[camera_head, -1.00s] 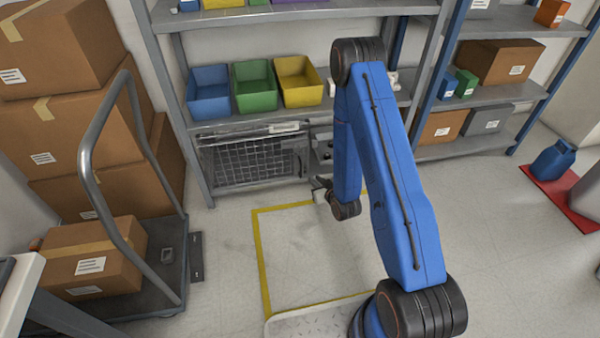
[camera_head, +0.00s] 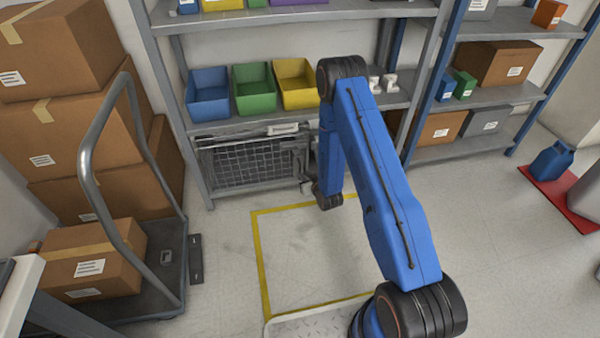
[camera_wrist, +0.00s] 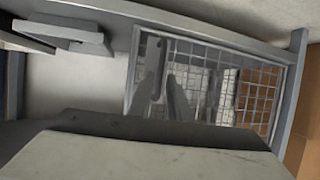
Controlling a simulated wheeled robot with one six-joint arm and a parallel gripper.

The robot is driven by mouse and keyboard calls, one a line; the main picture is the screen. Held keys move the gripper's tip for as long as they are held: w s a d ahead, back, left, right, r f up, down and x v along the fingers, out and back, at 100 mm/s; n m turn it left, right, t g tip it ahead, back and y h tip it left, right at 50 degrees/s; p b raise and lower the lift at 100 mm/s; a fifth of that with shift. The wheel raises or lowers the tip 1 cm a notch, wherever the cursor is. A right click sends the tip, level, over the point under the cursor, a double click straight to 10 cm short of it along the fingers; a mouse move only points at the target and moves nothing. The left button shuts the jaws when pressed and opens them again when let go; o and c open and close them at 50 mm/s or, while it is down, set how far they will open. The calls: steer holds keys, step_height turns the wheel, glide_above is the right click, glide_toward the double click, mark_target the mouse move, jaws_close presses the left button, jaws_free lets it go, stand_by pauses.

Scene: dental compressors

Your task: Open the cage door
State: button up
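The cage door (camera_head: 250,163) is a dark wire-mesh panel in a grey frame, low under the shelf with the bins. It also fills the middle and right of the wrist view (camera_wrist: 255,95). In the head view it looks roughly in line with the cage front; I cannot tell whether it is slightly ajar. My gripper (camera_head: 306,187) is low by the door's right end, mostly hidden behind my wrist. In the wrist view, dark finger-like shapes stand before the mesh, above a large grey block. I cannot tell their gap or any contact.
Blue (camera_head: 208,95), green (camera_head: 254,90) and yellow (camera_head: 297,86) bins stand on the shelf above the cage. A cart (camera_head: 165,275) with boxes stands at left. The yellow-outlined floor (camera_head: 310,250) before the cage is clear.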

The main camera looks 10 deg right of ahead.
steer(key=shift+x, duration=2.7)
jaws_close()
